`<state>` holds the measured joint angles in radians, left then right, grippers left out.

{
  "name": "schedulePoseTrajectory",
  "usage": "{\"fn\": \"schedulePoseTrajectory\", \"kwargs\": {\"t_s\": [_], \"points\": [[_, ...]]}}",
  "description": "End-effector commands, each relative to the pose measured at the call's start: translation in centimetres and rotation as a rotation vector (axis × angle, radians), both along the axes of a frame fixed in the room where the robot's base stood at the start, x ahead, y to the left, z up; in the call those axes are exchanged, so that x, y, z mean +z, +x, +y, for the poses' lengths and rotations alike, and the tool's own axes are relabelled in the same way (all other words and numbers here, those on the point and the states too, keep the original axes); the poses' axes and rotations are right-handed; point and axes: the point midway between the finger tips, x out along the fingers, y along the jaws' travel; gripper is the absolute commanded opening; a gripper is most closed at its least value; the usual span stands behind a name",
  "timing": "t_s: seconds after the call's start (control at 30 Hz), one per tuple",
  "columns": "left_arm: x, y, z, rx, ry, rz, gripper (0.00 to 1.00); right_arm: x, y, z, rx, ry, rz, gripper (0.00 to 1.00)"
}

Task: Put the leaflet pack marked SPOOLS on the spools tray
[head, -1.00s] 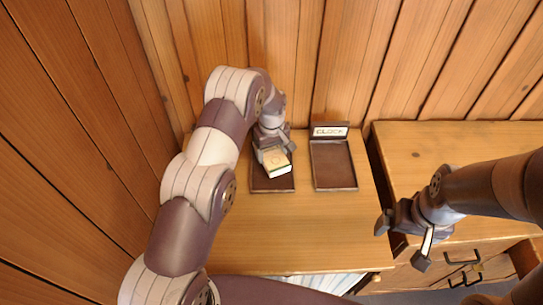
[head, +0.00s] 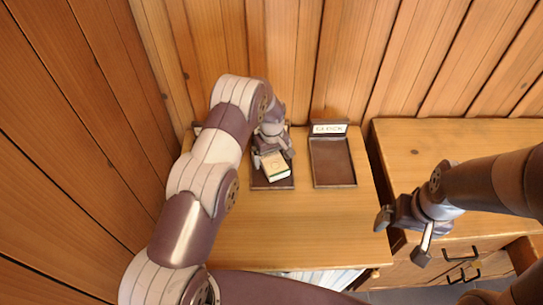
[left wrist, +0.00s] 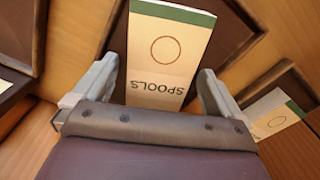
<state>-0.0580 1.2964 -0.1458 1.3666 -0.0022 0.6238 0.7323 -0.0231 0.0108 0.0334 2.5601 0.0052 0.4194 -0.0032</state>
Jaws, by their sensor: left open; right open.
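The cream leaflet pack marked SPOOLS (head: 275,168) has a green edge and a ring printed on it. It lies on the left dark brown tray (head: 272,185); this tray's sign is hidden behind my arm. In the left wrist view the pack (left wrist: 165,50) shows its word upside down, between the spread fingers. My left gripper (head: 274,157) is open at the pack's back end, with a gap beside the pack in the wrist view (left wrist: 157,78). My right gripper (head: 405,238) is open and empty, far to the right, in front of the right cabinet.
An empty tray (head: 333,165) with a CLOCK sign (head: 329,129) stands to the right. Another green-edged pack (left wrist: 272,115) shows at the right of the left wrist view. The front of the wooden top (head: 300,230) is clear. A gap separates it from the right cabinet (head: 430,145).

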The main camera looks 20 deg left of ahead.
Motion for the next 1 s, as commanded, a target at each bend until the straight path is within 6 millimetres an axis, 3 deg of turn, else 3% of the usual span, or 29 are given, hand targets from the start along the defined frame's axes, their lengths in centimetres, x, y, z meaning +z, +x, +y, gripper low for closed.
{"fn": "schedulePoseTrajectory", "kwargs": {"t_s": [0.17,0.43,0.7,0.77,0.83,1.0], "points": [[2.8,0.1,0.0,0.0,0.0,-0.005,0.99,-0.7,0.0,0.0,0.0,0.0,0.0,0.99],[9.2,0.1,0.0,0.0,0.0,-0.004,0.99,-2.0,0.0,0.0,0.0,0.0,0.0,0.99],[12.9,-0.8,0.1,-0.028,-0.001,-0.007,0.99,-2.3,0.0,0.0,0.0,0.0,0.0,0.99],[14.5,-2.5,0.4,-0.087,-0.001,-0.018,0.99,-2.2,0.0,0.0,0.0,0.0,0.0,0.99],[16.8,-6.3,0.8,-0.198,0.0,-0.037,0.99,-2.2,0.0,0.0,0.0,0.0,0.0,0.99],[20.2,-17.7,1.8,-0.495,0.017,-0.087,0.99,-2.3,0.0,0.0,0.0,0.0,0.0,0.99]]}}
